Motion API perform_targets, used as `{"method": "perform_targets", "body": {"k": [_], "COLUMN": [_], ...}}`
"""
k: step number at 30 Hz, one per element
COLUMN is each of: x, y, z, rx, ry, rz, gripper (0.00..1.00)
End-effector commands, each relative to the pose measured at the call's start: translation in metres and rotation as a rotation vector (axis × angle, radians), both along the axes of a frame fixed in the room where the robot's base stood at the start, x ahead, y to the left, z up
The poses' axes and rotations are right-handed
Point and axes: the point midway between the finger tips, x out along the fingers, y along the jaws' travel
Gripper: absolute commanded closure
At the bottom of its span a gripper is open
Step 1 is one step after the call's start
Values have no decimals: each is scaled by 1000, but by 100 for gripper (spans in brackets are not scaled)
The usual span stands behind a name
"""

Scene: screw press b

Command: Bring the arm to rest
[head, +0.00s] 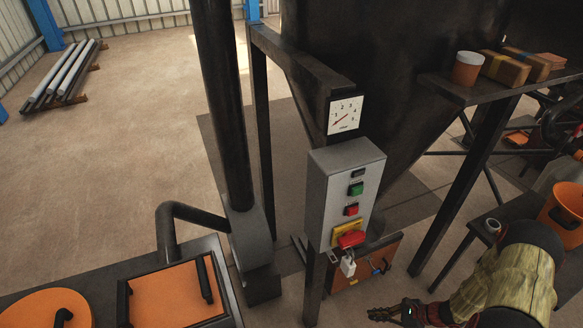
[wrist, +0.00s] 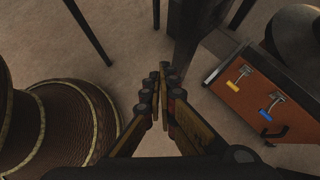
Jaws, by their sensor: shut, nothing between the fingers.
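My gripper (head: 376,313) is low at the bottom right of the head view, in front of and below the grey control box (head: 330,190). My arm reaches in from the lower right corner, its tan-sleeved links bent. In the wrist view my gripper (wrist: 163,70) has its fingers together at the tips, with nothing held between them. The fingers point over bare floor, beside a dark post.
The control box carries green and red buttons, a red switch (head: 351,239) and a padlock (head: 348,265). An orange panel with clips (wrist: 250,100) is right of my gripper. Open floor (head: 130,130) lies at left.

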Motion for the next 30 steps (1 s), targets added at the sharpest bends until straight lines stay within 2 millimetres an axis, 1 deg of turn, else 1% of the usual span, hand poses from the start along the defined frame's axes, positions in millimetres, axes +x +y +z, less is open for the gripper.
{"method": "perform_targets", "body": {"k": [1, 2, 3, 5, 6, 12, 18, 21, 30], "x": [1, -1, -3, -8, -11, -31, -54, -66, -99], "y": [2, 5, 8, 12, 14, 24, 32, 36, 45], "z": [27, 41, 60, 87, 105, 186, 258, 291, 378], "rx": [-25, -37, -57, -87, -110, -235, -381, -462, -734], "ry": [-28, -41, -59, -85, -101, -178, -250, -284, -397], "rz": [81, 133, 200, 299, 363, 664, 930, 1053, 1357], "gripper": [100, 100, 100, 100, 100, 100, 100, 100, 100]}}
